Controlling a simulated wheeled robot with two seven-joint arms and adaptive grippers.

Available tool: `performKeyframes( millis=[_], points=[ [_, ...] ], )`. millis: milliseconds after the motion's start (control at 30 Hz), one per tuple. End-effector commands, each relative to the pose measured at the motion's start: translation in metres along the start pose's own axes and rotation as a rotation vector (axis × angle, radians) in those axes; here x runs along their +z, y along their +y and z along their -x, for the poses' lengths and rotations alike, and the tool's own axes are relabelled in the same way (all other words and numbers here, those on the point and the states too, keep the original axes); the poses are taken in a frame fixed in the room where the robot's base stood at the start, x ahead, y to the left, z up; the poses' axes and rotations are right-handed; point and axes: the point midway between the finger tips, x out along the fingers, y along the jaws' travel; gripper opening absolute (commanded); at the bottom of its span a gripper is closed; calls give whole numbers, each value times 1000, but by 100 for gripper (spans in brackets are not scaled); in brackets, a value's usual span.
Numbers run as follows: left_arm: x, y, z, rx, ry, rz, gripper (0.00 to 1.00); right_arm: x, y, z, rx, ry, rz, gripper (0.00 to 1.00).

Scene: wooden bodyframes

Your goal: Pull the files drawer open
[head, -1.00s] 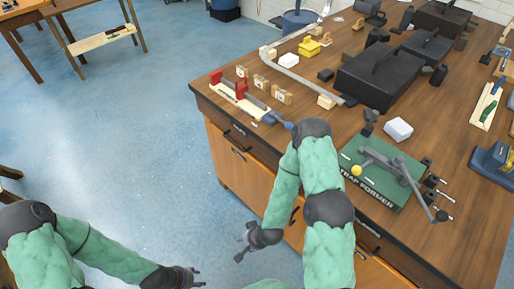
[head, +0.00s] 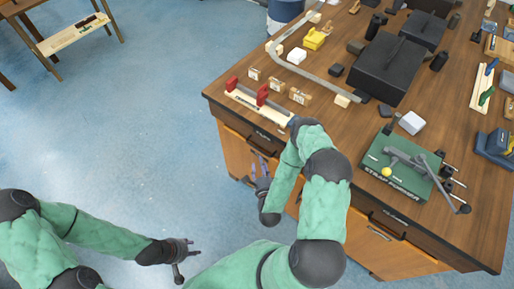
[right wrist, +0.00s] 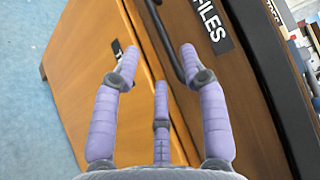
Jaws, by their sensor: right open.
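The files drawer (right wrist: 240,80) is a dark wooden front with a black "FILES" label (right wrist: 213,28) in the right wrist view. Its dark bar handle (right wrist: 164,42) lies beside the label. In the head view the drawer front (head: 264,143) is under the bench top and looks shut, partly hidden by my right arm. My right gripper (right wrist: 158,65) is open and empty, its three purple fingers spread before the drawer, one fingertip close to the handle; contact cannot be told. It also shows in the head view (head: 261,168). My left gripper (head: 190,254) is open and empty over the floor.
The workbench top (head: 330,115) holds a green strap former (head: 405,170), a black box (head: 388,70) and red-handled wooden parts (head: 260,98). A lighter cupboard door (right wrist: 95,70) lies below the drawer.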

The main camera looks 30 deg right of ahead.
Motion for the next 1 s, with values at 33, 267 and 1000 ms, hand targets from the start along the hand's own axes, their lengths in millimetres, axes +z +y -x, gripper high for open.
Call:
performKeyframes(
  millis=[33, 267, 1000],
  points=[
    [0, -1, -2, 0, 0, 0, 40, 0, 0, -8, -3, -1, 1, 44],
    [-1, -2, -5, 0, 1, 0, 40, 1, 1, -49, -1, -1, 3, 44],
    [-1, -3, -9, 0, 2, 0, 40, 1, 1, -96, 3, -1, 4, 41]
  ],
)
